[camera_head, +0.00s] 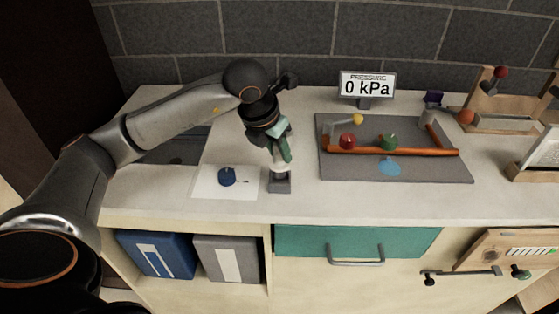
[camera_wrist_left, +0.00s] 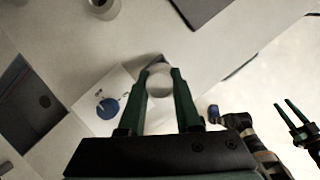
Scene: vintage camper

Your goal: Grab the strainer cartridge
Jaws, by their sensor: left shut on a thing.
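My left gripper (camera_head: 281,160) points down over the front of the counter. In the left wrist view its green fingers (camera_wrist_left: 161,72) are shut on a pale, round-ended thing (camera_wrist_left: 159,80), which I take to be the strainer cartridge. Only its round end shows between the fingers. A small grey block (camera_head: 280,185) is directly below the fingers in the head view; I cannot tell if the held thing touches it. My right gripper (camera_wrist_left: 281,103) shows at the right of the left wrist view, with its green fingers apart and nothing between them.
A blue knob (camera_head: 227,176) sits on a white sheet (camera_head: 205,186) left of the gripper. A grey mat (camera_head: 440,172) with orange pipe (camera_head: 400,152) lies to the right. A pressure display (camera_head: 367,86) stands behind. A teal drawer (camera_head: 300,240) is below the counter.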

